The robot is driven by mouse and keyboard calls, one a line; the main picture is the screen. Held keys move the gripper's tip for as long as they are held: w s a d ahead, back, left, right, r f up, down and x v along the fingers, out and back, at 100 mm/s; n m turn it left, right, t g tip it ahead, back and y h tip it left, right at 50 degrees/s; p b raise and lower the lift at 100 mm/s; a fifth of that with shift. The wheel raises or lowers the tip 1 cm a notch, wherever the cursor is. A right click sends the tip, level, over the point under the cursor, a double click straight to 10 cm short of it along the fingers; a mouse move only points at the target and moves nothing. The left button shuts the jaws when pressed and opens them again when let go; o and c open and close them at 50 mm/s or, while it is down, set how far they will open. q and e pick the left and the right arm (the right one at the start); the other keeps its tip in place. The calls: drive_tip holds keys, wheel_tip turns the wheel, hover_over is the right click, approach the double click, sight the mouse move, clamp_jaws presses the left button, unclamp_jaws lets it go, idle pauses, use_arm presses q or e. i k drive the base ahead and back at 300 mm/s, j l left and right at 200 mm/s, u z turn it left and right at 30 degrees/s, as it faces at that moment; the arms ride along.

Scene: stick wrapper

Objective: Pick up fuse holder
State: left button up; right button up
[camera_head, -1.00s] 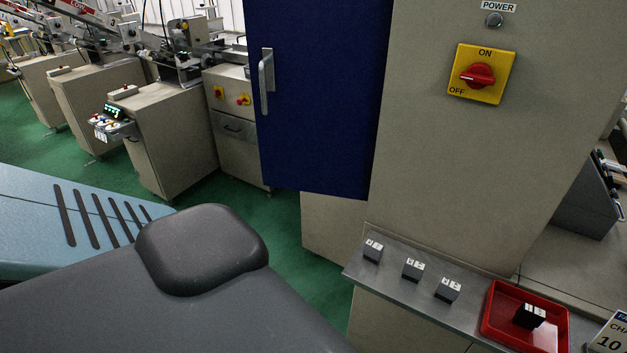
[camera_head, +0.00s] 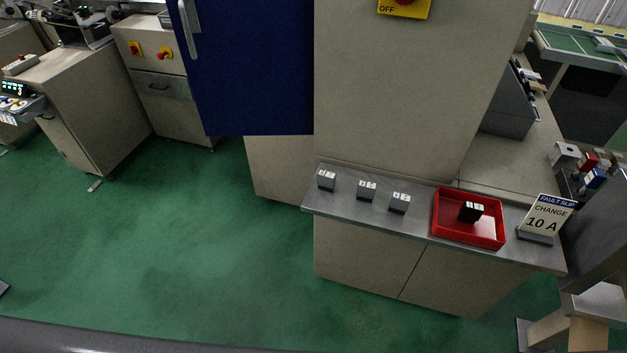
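Three small dark blocks with white-marked tops stand in a row on a grey metal shelf (camera_head: 420,223): a left block (camera_head: 327,181), a middle block (camera_head: 366,191) and a right block (camera_head: 399,203). A similar black block (camera_head: 470,212) lies in a red tray (camera_head: 449,232) on the same shelf. I cannot tell for sure which of them is the fuse holder. Neither of my grippers shows in the head view.
A sign reading "FAULT SLIP CHANGE 10 A" (camera_head: 547,217) stands right of the tray. An open blue cabinet door (camera_head: 255,70) hangs left of the beige cabinet (camera_head: 410,100). Green floor (camera_head: 190,240) in front is clear.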

sight(327, 180)
drive_tip(key=k, duration=0.55)
drive_tip(key=k+z, duration=0.1)
drive_tip(key=z, duration=0.35)
drive_tip(key=j+z, duration=0.1)
drive_tip(key=z, duration=1.95)
drive_tip(key=k+j, duration=0.1)
drive_tip(key=j, duration=0.35)
drive_tip(key=k+j, duration=0.15)
drive_tip(key=j, duration=0.3)
drive_tip(key=k+j, duration=0.1)
drive_tip(key=j, duration=0.4)
drive_tip(key=k+j, duration=0.1)
drive_tip(key=j, duration=0.35)
drive_tip(key=k+j, duration=0.15)
drive_tip(key=j, duration=0.3)
drive_tip(key=k+j, duration=0.1)
drive_tip(key=j, duration=0.35)
